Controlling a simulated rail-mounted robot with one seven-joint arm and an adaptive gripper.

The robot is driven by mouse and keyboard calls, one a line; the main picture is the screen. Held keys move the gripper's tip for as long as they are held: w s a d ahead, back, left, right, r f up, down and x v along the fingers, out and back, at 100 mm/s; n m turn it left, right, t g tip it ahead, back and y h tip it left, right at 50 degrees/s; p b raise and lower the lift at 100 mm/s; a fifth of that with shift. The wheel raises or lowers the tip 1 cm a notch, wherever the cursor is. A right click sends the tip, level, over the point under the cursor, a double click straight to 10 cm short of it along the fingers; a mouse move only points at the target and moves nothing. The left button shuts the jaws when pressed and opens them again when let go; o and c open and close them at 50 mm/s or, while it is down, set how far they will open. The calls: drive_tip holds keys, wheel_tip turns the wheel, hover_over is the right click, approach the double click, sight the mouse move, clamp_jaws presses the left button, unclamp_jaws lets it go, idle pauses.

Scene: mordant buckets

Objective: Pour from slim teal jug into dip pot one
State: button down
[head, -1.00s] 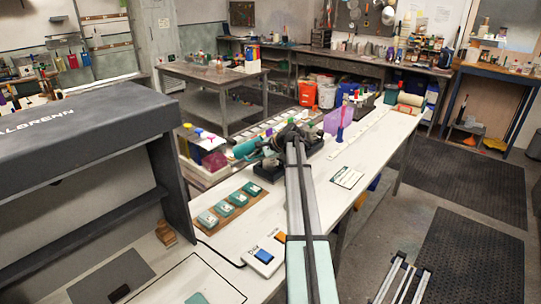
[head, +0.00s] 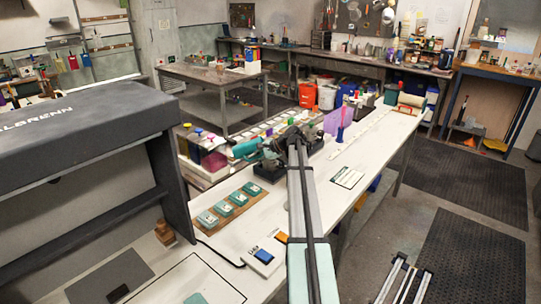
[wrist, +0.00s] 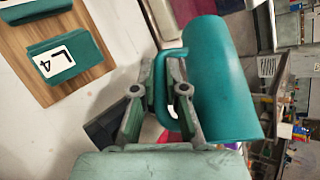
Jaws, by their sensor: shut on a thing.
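The slim teal jug (wrist: 222,85) is in my gripper (wrist: 165,75), which is shut on its looped handle in the wrist view. In the head view the jug (head: 247,147) is held above the long white bench, tilted well over toward its side, with my gripper (head: 266,150) to its right. The jug's mouth and contents cannot be made out. Several coloured containers (head: 213,160) stand left of the jug. I cannot tell which of them is dip pot one, and no liquid stream shows.
A wooden board (head: 228,213) with several teal labelled blocks lies on the white bench (head: 350,160) nearer me. A dark machine (head: 85,135) fills the left. A purple translucent piece (head: 335,120) stands beyond my arm.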

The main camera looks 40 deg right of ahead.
drive_tip(key=shift+f+t+b, duration=0.2)
drive_tip(key=shift+t+b, duration=0.2)
drive_tip(key=shift+b, duration=0.2)
idle(0.7)
drive_tip(key=shift+s+d+r+t+y, duration=0.15)
drive_tip(key=shift+r+t+y, duration=0.1)
drive_tip(key=shift+t+y, duration=0.25)
idle(1.3)
drive_tip(key=shift+w+a+f+g, duration=0.1)
drive_tip(key=shift+w+a+g, duration=0.15)
drive_tip(key=shift+g, duration=0.25)
drive_tip(key=shift+r+g+h+p, duration=0.3)
drive_tip(key=shift+r+h+p, duration=0.25)
drive_tip(key=shift+p, duration=0.4)
drive_tip(key=shift+r+n+g+h+p, duration=0.15)
drive_tip(key=shift+n+g+h+p, duration=0.2)
drive_tip(key=shift+p, duration=0.2)
drive_tip(key=shift+s+d+f+g, duration=0.1)
drive_tip(key=shift+s+f+g, duration=0.15)
drive_tip(key=shift+f, duration=0.2)
drive_tip(key=shift+w+d+f+h, duration=0.1)
drive_tip(key=shift+f+h, duration=0.15)
drive_tip(key=shift+h, duration=0.05)
